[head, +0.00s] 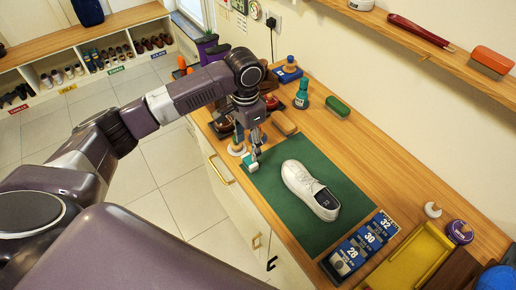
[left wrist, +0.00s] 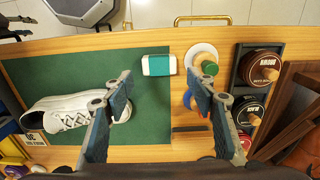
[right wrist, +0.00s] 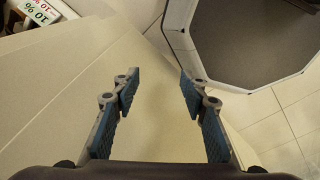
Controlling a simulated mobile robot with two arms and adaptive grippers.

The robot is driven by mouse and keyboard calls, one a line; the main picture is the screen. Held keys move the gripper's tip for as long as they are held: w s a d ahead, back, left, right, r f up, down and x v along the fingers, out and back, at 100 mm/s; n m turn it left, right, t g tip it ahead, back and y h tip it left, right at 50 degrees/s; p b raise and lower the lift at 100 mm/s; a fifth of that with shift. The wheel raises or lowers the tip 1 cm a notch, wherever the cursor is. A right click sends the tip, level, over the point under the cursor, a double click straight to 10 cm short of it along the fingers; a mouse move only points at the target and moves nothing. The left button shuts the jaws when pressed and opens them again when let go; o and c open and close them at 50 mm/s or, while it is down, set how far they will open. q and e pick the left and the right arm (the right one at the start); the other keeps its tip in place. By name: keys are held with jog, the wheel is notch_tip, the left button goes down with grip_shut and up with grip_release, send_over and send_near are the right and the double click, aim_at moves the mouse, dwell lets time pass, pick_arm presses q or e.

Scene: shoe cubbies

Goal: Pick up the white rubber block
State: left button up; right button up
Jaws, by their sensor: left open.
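The white rubber block (left wrist: 158,65), with a green band, lies at the edge of the green mat (left wrist: 70,65) on the wooden counter. It also shows in the head view (head: 251,164), just below my left gripper (head: 256,146). My left gripper (left wrist: 160,88) is open and empty, pointing down, with the block just beyond its fingertips and between their lines in the left wrist view. I cannot tell the exact height gap.
A white shoe (head: 310,188) lies on the mat. A round white lid with a green-topped item (left wrist: 203,58) stands right beside the block in the left wrist view. Polish tins (left wrist: 262,66) sit in a dark holder further right. Blue number cards (head: 362,245) and a yellow tray (head: 412,262) are at the near end.

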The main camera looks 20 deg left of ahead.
aim_at(249, 160)
pick_arm(q)
jog(key=shift+w+f, duration=0.5)
jog(key=shift+f, duration=0.15)
jog(key=f+p, duration=0.1)
jog(key=f, duration=0.1)
jog(key=s+f+p, duration=0.1)
jog(key=shift+s+d+f, duration=0.15)
jog(key=shift+s+f, duration=0.05)
jog(key=shift+f, duration=0.15)
jog(key=shift+w+f+p, duration=0.25)
jog(key=shift+f+p, duration=0.05)
jog(key=shift+f, duration=1.1)
jog(key=shift+r, duration=0.1)
jog(key=c, duration=0.7)
jog(key=shift+c, duration=1.1)
pick_arm(e)
jog(key=shift+s+d+r, duration=0.1)
jog(key=shift+s+r, duration=1.1)
